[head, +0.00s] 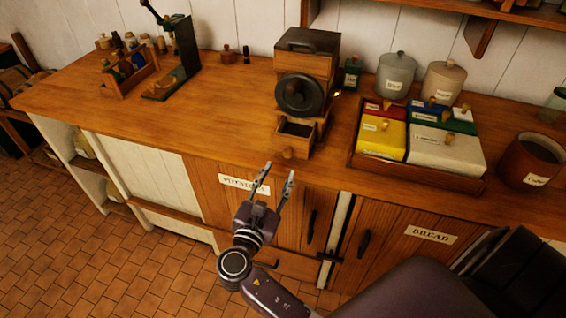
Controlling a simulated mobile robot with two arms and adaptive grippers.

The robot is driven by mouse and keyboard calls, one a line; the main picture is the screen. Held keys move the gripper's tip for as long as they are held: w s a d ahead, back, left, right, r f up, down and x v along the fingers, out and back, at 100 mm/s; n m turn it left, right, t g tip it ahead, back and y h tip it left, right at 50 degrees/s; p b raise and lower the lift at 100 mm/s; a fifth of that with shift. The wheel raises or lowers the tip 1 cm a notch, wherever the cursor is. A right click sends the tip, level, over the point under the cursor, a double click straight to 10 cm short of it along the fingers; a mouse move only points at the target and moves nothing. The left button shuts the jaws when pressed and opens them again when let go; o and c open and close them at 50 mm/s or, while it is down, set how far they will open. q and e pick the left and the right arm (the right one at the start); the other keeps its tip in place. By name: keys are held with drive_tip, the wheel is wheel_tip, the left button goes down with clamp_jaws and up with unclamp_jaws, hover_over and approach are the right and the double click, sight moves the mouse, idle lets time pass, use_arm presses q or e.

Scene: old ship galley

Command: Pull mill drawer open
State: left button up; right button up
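The mill (313,65) is a wooden box with a dark wheel (301,95) on its front, standing on the counter near the back wall. Its small drawer (312,146) sticks out at the bottom, and its dark inside shows from above. A round wooden knob (289,153) is on the drawer front. My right gripper (279,171) is just in front of and below the knob in the picture, its two fingers spread, with nothing between them. It appears apart from the knob. My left gripper is not in view.
A wooden tray (421,171) of coloured lidded boxes stands right of the mill, with a brown pot (531,160) beyond it. Two lidded jars (396,76) stand behind. A bottle carrier (130,76) is at the left.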

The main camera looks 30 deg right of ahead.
drive_tip(key=v, duration=0.4)
drive_tip(key=shift+s+a, duration=0.25)
drive_tip(key=shift+a, duration=0.05)
drive_tip(key=s+a+f+m+g+y, duration=0.1)
drive_tip(key=s+f+y, duration=0.2)
drive_tip(key=f, duration=0.9)
drive_tip(key=s+a+f+m+g+y, duration=0.1)
drive_tip(key=s+f+g+y, duration=0.15)
drive_tip(key=f, duration=0.85)
drive_tip(key=s+a+f+m+g+y, duration=0.1)
drive_tip(key=s+f+y, duration=0.2)
drive_tip(key=f, duration=0.9)
drive_tip(key=s+f+m+g+y, duration=0.35)
drive_tip(key=s+f+m, duration=0.25)
drive_tip(key=s+f, duration=0.75)
drive_tip(key=s+d+f+m+g+y, duration=0.1)
drive_tip(key=s+f+m, duration=0.2)
drive_tip(key=s, duration=0.6)
drive_tip(key=s+d+f+m+g, duration=0.1)
drive_tip(key=s+f+m, duration=0.3)
drive_tip(key=s+m, duration=0.4)
drive_tip(key=shift+s+d+m+g+y, duration=0.3)
drive_tip(key=shift+s+d+y, duration=0.1)
drive_tip(key=shift+s, duration=0.45)
drive_tip(key=shift+f, duration=0.15)
